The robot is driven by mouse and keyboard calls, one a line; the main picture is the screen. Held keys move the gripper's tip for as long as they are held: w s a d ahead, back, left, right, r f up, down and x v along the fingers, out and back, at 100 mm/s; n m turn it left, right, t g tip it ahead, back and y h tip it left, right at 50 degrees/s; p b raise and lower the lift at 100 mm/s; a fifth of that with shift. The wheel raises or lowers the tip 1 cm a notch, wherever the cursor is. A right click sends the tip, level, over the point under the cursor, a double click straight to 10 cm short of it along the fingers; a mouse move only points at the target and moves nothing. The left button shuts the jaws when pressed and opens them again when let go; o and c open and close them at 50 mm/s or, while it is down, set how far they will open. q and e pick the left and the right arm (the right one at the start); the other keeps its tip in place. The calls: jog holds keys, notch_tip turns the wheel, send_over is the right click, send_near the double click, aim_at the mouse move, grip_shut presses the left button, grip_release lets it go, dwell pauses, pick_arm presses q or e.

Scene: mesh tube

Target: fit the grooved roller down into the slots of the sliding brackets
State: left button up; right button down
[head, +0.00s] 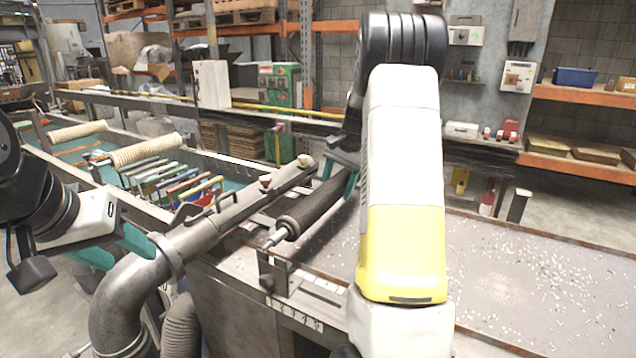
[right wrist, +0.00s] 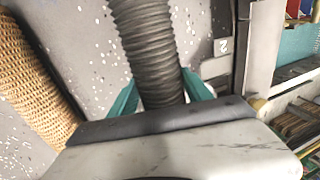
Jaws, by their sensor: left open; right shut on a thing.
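The grooved roller (head: 312,208) is dark, ribbed and long, with a bare metal shaft at its near end. My right gripper (head: 350,184) is shut on it towards its far end, mostly hidden behind my right arm. The right wrist view shows the roller (right wrist: 148,45) between the two teal fingers (right wrist: 160,98). The shaft's near end is close above a metal sliding bracket (head: 272,273) on the table's near edge; I cannot tell whether it touches the slot. The other bracket is hidden. My left gripper (head: 118,249) is open and empty at the left, beside a grey pipe.
A thick metal pipe (head: 190,240) stands between my left gripper and the roller. The metal table (head: 500,280), scattered with pale bits, extends to the right. Cream rollers (head: 148,150) and coloured bars lie at the left. A tan textured cylinder (right wrist: 32,90) shows in the right wrist view.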

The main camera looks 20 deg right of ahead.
jog(key=shift+s+d+x, duration=0.15)
jog(key=shift+s+x, duration=0.05)
jog(key=shift+x, duration=0.8)
jog(key=shift+s+d+x, duration=0.15)
jog(key=shift+x, duration=0.9)
jog(key=shift+f, duration=0.15)
jog(key=c, duration=0.5)
grip_release()
jog(key=shift+o, duration=0.6)
